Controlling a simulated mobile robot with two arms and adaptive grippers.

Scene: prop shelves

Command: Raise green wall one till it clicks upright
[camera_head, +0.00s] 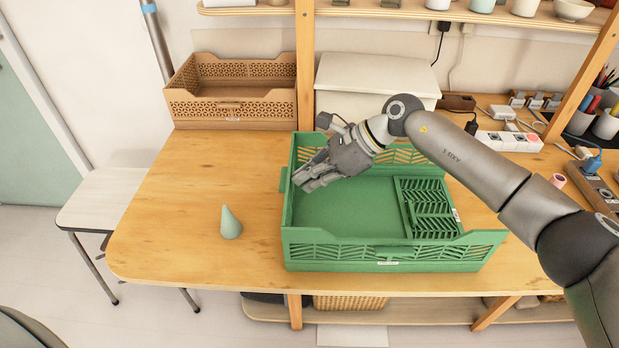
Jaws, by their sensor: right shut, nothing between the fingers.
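A green folding crate (340,249) stands on the wooden table. Its front wall (450,252) and back wall (405,154) stand up. The left wall (288,207) also looks upright, seen nearly edge-on. The slatted right wall (430,208) lies folded inward over the crate floor. No marking tells me which wall is wall one. My right gripper (304,181) is shut and empty, inside the crate's left back part, close to the left wall; I cannot tell if it touches. It hides part of the back wall. My left gripper is out of view.
A pale green cone-shaped object (231,223) stands on the table left of the crate. A brown crate (232,106) and a white box (375,75) are at the back. A power strip (507,141) and cables lie at the right.

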